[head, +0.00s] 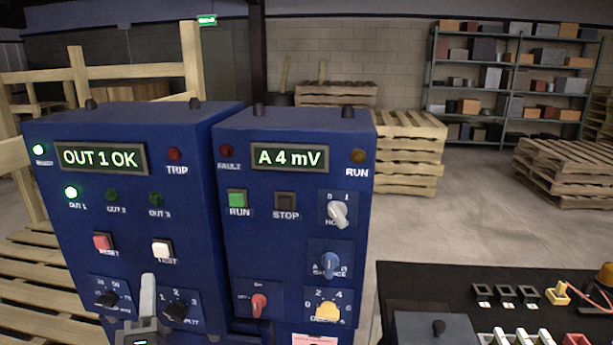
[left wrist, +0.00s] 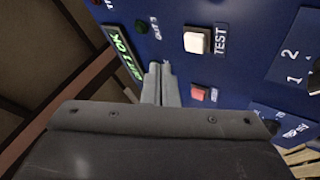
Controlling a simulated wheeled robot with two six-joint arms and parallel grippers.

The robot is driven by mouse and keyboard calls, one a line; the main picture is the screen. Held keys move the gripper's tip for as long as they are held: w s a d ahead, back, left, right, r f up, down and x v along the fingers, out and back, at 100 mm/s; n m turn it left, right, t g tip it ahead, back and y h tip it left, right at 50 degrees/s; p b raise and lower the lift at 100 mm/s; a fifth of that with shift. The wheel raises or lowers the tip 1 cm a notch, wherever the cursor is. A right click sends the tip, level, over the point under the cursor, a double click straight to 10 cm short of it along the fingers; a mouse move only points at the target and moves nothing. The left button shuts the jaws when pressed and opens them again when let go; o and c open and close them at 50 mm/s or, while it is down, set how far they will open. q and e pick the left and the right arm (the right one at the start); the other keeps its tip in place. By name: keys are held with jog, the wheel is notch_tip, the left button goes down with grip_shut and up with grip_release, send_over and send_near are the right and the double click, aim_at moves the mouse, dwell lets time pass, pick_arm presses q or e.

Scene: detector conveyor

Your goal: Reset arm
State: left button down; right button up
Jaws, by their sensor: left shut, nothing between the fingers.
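My left gripper (head: 148,300) is shut and empty, low in front of the left blue control box (head: 130,215). In the left wrist view its closed fingertips (left wrist: 160,72) point at the box face, near the red RESET button (left wrist: 198,93) and the white TEST button (left wrist: 197,40). Whether they touch the panel I cannot tell. In the head view the red button (head: 103,242) and white button (head: 162,250) are above the fingers. The box display (head: 101,158) reads "OUT 1 OK"; the OUT 1 lamp (head: 71,192) is lit green. My right gripper is not in view.
A second blue box (head: 300,215) stands at right, its display (head: 287,157) reading "A 4 mV", with RUN and STOP buttons and several knobs. A black table (head: 440,285) with small parts is at lower right. Pallets (head: 405,150) and shelving (head: 510,80) stand behind.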

pick_arm(q)
jog(key=s+d+f+m+g+h, duration=0.4)
jog(key=f+m+g+h, duration=0.15)
jog(key=f+m, duration=0.4)
jog(key=s+d+f+m+g+h, duration=0.45)
jog(key=f+m+h, duration=0.3)
jog(key=m, duration=0.25)
jog(key=s+a+f+g+y, duration=0.4)
jog(key=s+a+f+g, duration=0.15)
jog(key=s, duration=0.45)
jog(key=s+a+f+g+y, duration=0.35)
jog(key=s+f+g, duration=0.2)
jog(key=s, duration=0.35)
notch_tip(320, 180, down, 25)
jog(key=a, duration=0.2)
jog(key=s+d+f+g+h, duration=0.1)
jog(key=s+f, duration=1.4)
jog(key=f, duration=0.1)
jog(key=shift+d, duration=0.25)
